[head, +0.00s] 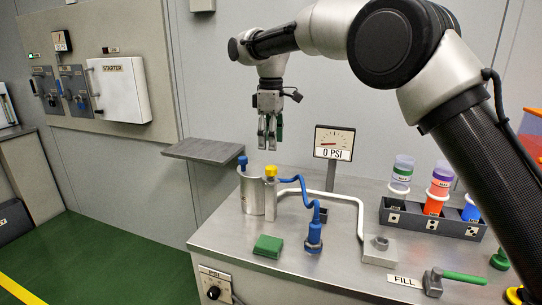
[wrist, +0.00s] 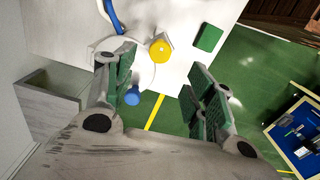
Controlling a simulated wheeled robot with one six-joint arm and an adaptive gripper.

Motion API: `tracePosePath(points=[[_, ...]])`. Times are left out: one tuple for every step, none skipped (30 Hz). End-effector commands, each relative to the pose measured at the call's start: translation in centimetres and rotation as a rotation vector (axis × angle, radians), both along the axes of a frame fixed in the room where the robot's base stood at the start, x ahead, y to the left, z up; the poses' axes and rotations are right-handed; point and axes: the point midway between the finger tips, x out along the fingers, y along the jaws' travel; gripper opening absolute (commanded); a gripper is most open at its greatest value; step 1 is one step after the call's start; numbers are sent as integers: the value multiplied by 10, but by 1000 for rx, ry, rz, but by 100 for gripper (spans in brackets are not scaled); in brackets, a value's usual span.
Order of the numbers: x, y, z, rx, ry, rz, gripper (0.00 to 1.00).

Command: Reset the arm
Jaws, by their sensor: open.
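My gripper (head: 268,128) hangs pointing down above the far left part of the grey workbench, below my raised arm. In the wrist view my gripper (wrist: 163,98) is open, with its green-padded fingers apart and nothing held between them. Below it, a silver cylinder (head: 253,196) stands on the bench with a blue-topped part (head: 243,163) and a yellow-capped post (head: 271,173) at it. The yellow cap (wrist: 160,50) and the blue top (wrist: 132,97) also show in the wrist view. The gripper is apart from them.
A blue hose connector (head: 314,236), a green block (head: 268,246), a 0 PSI gauge (head: 334,143) and a dark rack (head: 432,219) with coloured containers are on the bench. A green-handled valve (head: 455,278) is at the front right. A grey shelf (head: 202,151) juts from the wall.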

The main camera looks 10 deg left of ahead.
Motion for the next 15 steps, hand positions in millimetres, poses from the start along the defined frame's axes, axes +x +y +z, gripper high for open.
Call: tracePosePath(points=[[0,0,6,1,-1,0,54],[0,0,10,1,0,0,54],[0,0,13,0,0,0,54],[0,0,15,0,0,0,54],[0,0,16,0,0,0,54],[0,0,18,-1,1,0,54],[0,0,18,-1,1,0,54],[0,0,18,-1,1,0,54],[0,0,19,-1,1,0,54],[0,0,18,-1,1,0,54],[0,0,18,-1,1,0,54],[0,0,18,-1,1,0,54],[0,0,18,-1,1,0,54],[0,0,18,-1,1,0,54],[0,0,18,-1,1,-4,54]])
